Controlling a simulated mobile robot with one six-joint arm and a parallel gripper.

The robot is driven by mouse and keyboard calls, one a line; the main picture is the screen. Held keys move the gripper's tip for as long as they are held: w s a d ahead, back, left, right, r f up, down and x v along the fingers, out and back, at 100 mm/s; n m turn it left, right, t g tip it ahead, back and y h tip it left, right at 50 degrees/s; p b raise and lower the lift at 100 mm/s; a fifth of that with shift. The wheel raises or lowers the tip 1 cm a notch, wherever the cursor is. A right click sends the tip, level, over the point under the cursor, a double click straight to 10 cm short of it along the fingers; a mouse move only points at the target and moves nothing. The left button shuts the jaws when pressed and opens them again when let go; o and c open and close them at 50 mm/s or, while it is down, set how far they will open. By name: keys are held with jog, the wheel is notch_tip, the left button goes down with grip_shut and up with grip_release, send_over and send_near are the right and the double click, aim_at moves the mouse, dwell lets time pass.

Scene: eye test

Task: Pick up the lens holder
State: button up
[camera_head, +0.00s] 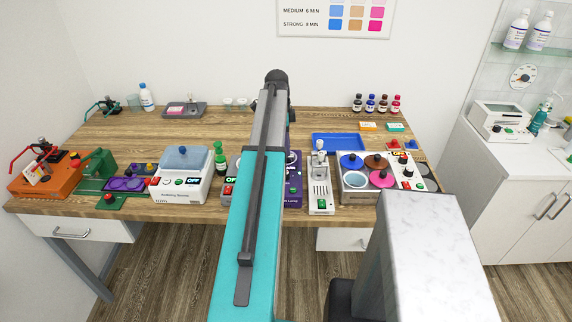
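I cannot tell for certain which thing is the lens holder; nothing in view is clearly one. Two small parts, one red (394,144) and one blue (411,144), lie at the right of the wooden workbench (225,122); they are too small to identify. My arm reaches over the middle of the bench and hides what is behind it. My gripper does not show.
A blue tray (338,142) lies right of my arm. The back middle-left is fairly clear.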

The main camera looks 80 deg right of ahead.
dwell(0.4)
jog(key=shift+s+d+f+p, duration=0.15)
jog(key=shift+f+p, duration=0.55)
jog(key=shift+f, duration=0.6)
jog(key=shift+s+f+p, duration=0.1)
jog(key=shift+f+p, duration=0.55)
jog(key=shift+f, duration=0.65)
jog(key=shift+c, duration=0.5)
grip_shut()
